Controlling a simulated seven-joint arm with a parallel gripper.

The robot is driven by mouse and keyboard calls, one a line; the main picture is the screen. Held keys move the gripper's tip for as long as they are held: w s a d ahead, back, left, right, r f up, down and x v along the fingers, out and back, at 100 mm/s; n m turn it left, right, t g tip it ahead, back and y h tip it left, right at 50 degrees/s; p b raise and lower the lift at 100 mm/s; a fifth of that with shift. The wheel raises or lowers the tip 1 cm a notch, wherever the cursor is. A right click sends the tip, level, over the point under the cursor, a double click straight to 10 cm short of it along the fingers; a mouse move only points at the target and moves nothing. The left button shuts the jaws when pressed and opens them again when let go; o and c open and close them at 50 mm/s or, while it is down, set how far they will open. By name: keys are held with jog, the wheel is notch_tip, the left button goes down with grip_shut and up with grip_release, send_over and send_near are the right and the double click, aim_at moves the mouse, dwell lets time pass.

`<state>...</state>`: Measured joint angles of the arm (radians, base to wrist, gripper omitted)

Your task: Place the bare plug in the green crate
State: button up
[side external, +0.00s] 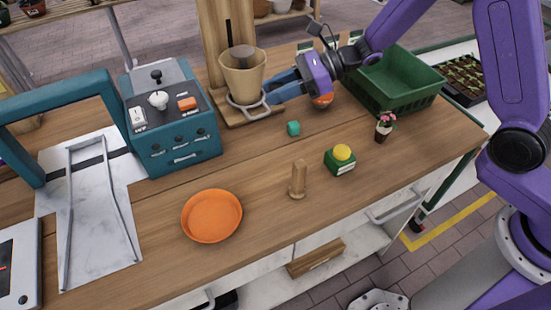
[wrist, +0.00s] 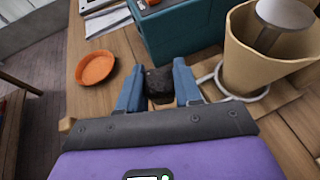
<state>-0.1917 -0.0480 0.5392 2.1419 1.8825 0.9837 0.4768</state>
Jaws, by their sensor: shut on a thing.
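The bare plug is a dark, rough soil block (wrist: 158,86) in the wrist view, between my two blue fingertips. My gripper (wrist: 158,92) is shut on it. In the side external view my gripper (side external: 272,92) reaches left over the table, its blue fingers close beside the beige funnel-shaped pot; the plug cannot be made out there. The green crate (side external: 408,102) stands at the back right of the table, right of my gripper, and what shows of its inside looks empty.
The beige pot (side external: 243,75) on its wooden stand is close by. An orange round thing (side external: 322,100) sits below my wrist.

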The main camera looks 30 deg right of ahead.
aim_at(275, 160)
jog(key=s+a+f+n+g, duration=0.1)
jog(key=s+a+n+g, duration=0.2)
jog(key=s, duration=0.2)
jog(key=shift+s+a+f+g+y, duration=0.25)
jog(key=shift+s+f+g+y, duration=0.05)
jog(key=shift+s+f+g, duration=0.1)
jog(key=shift+f, duration=4.75)
jog(key=shift+f, duration=0.2)
jog(key=o, duration=1)
